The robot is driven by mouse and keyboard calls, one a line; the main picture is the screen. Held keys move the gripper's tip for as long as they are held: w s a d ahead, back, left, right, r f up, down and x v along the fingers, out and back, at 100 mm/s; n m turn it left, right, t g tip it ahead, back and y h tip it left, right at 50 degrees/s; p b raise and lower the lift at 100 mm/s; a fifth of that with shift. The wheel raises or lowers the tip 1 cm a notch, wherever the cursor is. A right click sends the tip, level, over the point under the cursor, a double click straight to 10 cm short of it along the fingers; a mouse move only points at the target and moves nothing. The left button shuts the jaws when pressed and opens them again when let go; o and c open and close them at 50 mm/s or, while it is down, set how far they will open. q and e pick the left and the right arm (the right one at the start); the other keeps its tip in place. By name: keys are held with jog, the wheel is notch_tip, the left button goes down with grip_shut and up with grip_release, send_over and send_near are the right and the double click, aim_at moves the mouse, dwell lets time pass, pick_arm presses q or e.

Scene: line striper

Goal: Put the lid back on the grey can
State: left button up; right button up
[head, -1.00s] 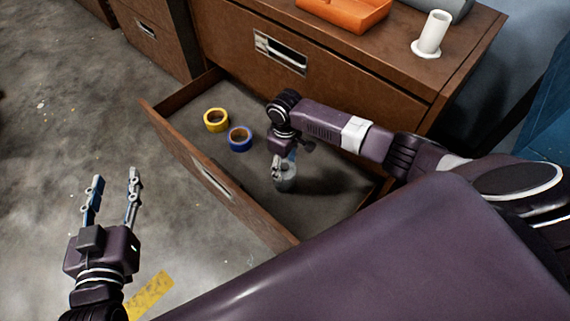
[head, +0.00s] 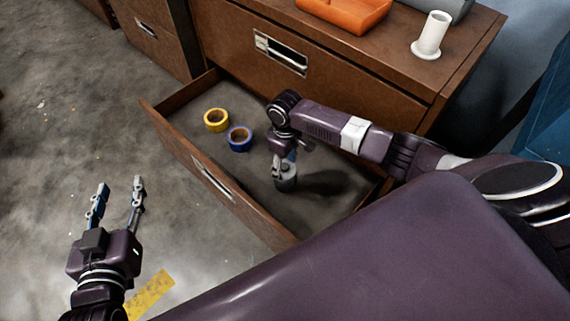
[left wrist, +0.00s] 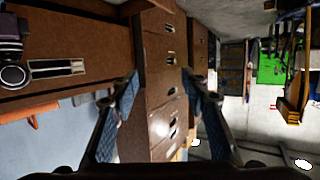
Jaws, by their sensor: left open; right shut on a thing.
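The grey can (head: 286,184) stands in the open drawer, low down beneath my right gripper (head: 287,163). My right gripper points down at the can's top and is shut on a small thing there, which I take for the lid. The fingers hide most of it, and I cannot tell whether it is seated on the can. My left gripper (head: 119,190) is open and empty, over the floor left of the drawer. Its spread fingers also show in the left wrist view (left wrist: 160,88).
The wooden drawer (head: 187,149) also holds a yellow tape roll (head: 216,120) and a blue tape roll (head: 239,139), left of my right gripper. An orange tray (head: 345,12) and a white flanged cylinder (head: 431,37) stand on the cabinet top. Floor left of the drawer is clear.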

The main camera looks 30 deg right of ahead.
pick_arm(q)
jog(key=shift+s+f, duration=0.1)
jog(key=shift+f, duration=0.2)
jog(key=shift+s+a+f+g, duration=0.1)
jog(key=shift+s+f+g, duration=0.05)
jog(key=shift+f+g, duration=0.15)
jog(key=shift+r, duration=0.1)
pick_arm(e)
jog(key=o, duration=1.6)
